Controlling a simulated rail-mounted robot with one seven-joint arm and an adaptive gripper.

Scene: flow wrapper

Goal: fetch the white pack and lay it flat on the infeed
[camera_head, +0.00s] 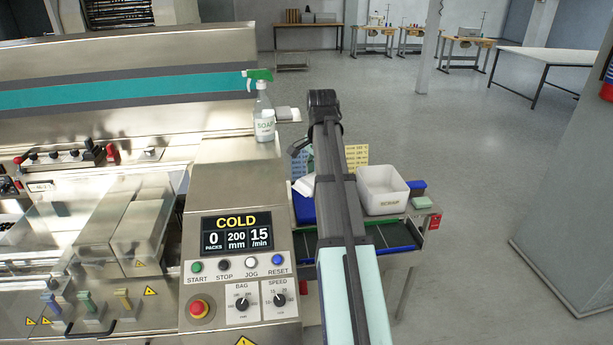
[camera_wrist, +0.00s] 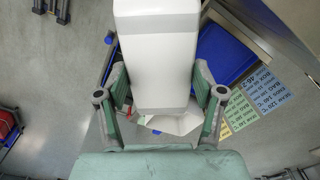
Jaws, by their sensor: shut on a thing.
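A white pack (camera_wrist: 157,60) fills the upper middle of the wrist view, running out past the top edge. My gripper (camera_wrist: 160,82) has its green-lined fingers on both sides of the pack and is shut on it. In the head view my arm hides the gripper. A small white patch (camera_head: 306,184) shows left of the arm there, and I cannot tell whether it is the pack. A dark green belt with a blue edge (camera_head: 394,239) lies right of the arm; I cannot tell whether it is the infeed.
A white tub (camera_head: 382,188) stands behind the belt, near a blue bin (camera_head: 303,208) partly hidden by my arm. A soap spray bottle (camera_head: 264,118) stands on the machine. The control panel (camera_head: 236,233) reads COLD and 0 packs. The floor at right is open up to a pillar.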

